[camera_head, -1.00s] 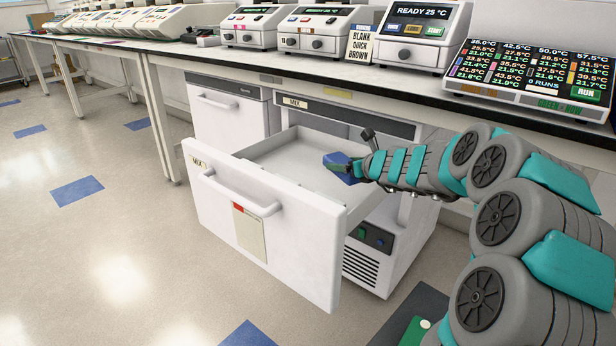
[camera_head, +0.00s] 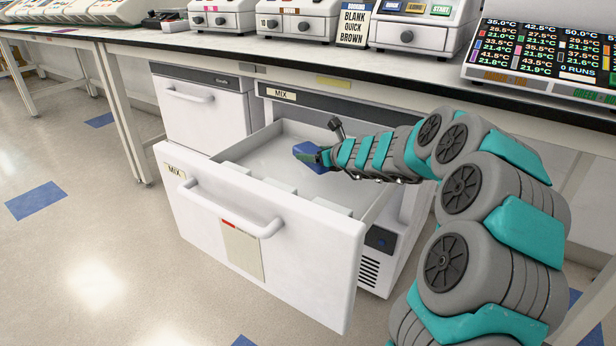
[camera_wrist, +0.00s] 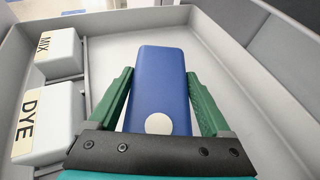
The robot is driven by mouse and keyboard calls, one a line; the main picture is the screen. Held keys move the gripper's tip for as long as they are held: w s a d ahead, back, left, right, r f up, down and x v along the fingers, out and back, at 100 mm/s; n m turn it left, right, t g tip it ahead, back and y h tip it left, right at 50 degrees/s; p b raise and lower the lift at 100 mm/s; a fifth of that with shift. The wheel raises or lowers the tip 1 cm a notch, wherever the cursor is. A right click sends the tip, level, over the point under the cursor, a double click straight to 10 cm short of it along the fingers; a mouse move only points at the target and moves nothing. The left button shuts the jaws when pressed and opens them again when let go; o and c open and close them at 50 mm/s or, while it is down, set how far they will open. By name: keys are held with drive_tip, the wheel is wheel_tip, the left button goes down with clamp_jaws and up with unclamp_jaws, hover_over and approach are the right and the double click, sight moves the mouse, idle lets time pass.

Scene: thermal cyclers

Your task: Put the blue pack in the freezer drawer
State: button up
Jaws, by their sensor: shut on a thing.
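The blue pack (camera_wrist: 160,85) is a blue block with a pale round spot, held between the green fingers of my gripper (camera_wrist: 161,95) in the wrist view. In the head view my gripper (camera_head: 308,157) is shut on the blue pack (camera_head: 315,154), inside the outline of the open freezer drawer (camera_head: 265,147) near its right side. The drawer, labelled MIX, is pulled out under the bench. In the wrist view the pack is over the grey drawer floor (camera_wrist: 104,57). I cannot tell whether its underside touches the floor.
White boxes labelled MIX (camera_wrist: 55,50) and DYE (camera_wrist: 45,112) stand in the drawer left of the pack. The drawer's right wall (camera_wrist: 255,95) is close to my gripper. The bench edge (camera_head: 230,65) runs above. The drawer floor beyond the pack is clear.

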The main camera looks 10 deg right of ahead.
sight(314, 183)
drive_tip(key=shift+f+b, duration=1)
drive_tip(key=shift+f, duration=2.3)
drive_tip(key=shift+f, duration=0.1)
drive_tip(key=o, duration=1.6)
drive_tip(key=shift+c, duration=0.2)
drive_tip(key=v, duration=1.2)
drive_tip(key=shift+p, duration=0.4)
